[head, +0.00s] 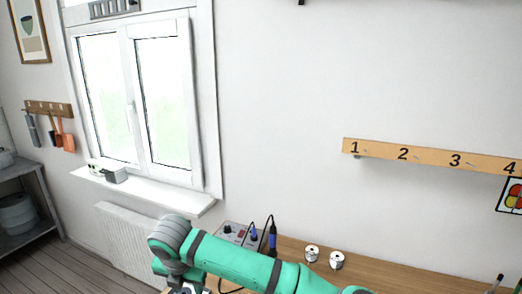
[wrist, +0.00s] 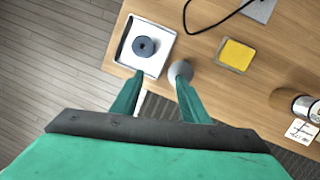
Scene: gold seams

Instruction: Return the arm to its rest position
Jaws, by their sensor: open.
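My green arm (head: 230,261) with grey joints reaches across the bottom of the head view, over the left part of the wooden bench. In the head view my gripper is mostly cut off at the bottom edge. In the wrist view my gripper (wrist: 159,77) has its two green fingers apart, with nothing held between them. It hangs above the bench's edge, beside a white square tray (wrist: 126,51) with a dark round piece (wrist: 144,47) in it. A grey round object (wrist: 180,71) lies by the right fingertip, partly covered; I cannot tell whether they touch.
A yellow pad (wrist: 236,55), a black cable (wrist: 213,24) and a jar (wrist: 304,108) lie on the bench. A control box (head: 235,233) and two spools (head: 312,253) stand behind my arm. A numbered rail (head: 430,157) is on the wall; the window sill (head: 150,190) juts out left.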

